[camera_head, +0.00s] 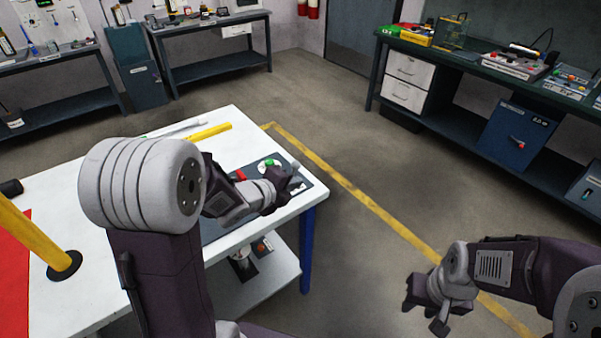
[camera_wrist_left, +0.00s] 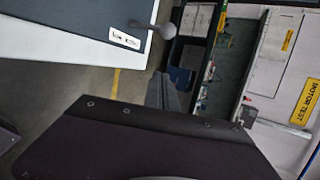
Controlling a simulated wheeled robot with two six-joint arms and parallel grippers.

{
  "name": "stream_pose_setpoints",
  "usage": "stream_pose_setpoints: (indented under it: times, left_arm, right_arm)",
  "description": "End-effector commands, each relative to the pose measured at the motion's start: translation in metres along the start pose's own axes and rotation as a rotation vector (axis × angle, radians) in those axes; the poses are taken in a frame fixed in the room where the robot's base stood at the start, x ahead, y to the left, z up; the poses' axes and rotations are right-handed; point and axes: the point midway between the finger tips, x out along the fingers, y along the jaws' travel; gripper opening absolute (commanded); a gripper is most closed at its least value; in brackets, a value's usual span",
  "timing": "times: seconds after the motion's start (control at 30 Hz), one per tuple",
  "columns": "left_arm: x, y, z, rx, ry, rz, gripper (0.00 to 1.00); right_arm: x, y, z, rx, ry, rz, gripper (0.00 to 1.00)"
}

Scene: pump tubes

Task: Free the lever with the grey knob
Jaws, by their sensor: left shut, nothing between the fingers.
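The grey knob (camera_wrist_left: 168,31) shows as a ball in the left wrist view, on a thin lever that rises beside the edge of a dark panel (camera_wrist_left: 80,18) with a white label plate. In the head view the panel (camera_head: 308,188) lies on the white table's right corner, and the knob (camera_head: 295,165) shows small just behind my left gripper (camera_head: 291,180). My left gripper is shut and empty; in the left wrist view its fingers (camera_wrist_left: 163,92) are below the knob and apart from it in the picture. My right gripper (camera_head: 423,312) is open and empty, away from the table.
The white table (camera_head: 90,290) carries a yellow bar (camera_head: 208,131), a yellow post (camera_head: 35,237) and a red mat (camera_head: 14,275). A green button (camera_head: 268,162) and a red part (camera_head: 240,175) sit on the panel. The floor right of the table is clear.

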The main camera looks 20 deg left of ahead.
Motion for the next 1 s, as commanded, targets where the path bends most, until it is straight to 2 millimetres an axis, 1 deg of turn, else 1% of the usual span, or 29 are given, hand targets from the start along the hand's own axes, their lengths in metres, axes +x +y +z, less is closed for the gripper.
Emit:
stream_pose_setpoints:
  times: [0.23,0.37,0.47,0.8,0.9,1.0]
  left_arm:
    - [0.0,0.0,0.0,0.0,0.0,0.0,0.0]
    - [0.011,0.001,-0.001,-0.001,0.002,0.001,0.0]
    - [0.029,0.002,-0.002,0.0,0.004,0.001,0.0]
    - [0.102,0.001,-0.001,-0.001,0.002,0.001,0.0]
    - [0.093,-0.003,0.019,-0.003,-0.004,0.0,0.0]
    - [0.089,-0.002,0.03,-0.002,-0.002,0.001,0.0]
  right_arm:
    - [0.0,0.0,0.0,0.0,0.0,0.0,0.36]
    - [0.003,0.0,0.0,0.0,0.0,0.0,0.36]
    - [0.007,0.0,0.0,0.0,0.0,0.0,0.36]
    - [0.014,0.0,0.001,0.0,0.0,0.0,0.36]
    - [0.003,0.0,0.0,0.0,0.0,0.0,0.36]
    - [-0.001,0.0,-0.001,0.0,0.001,0.0,0.36]
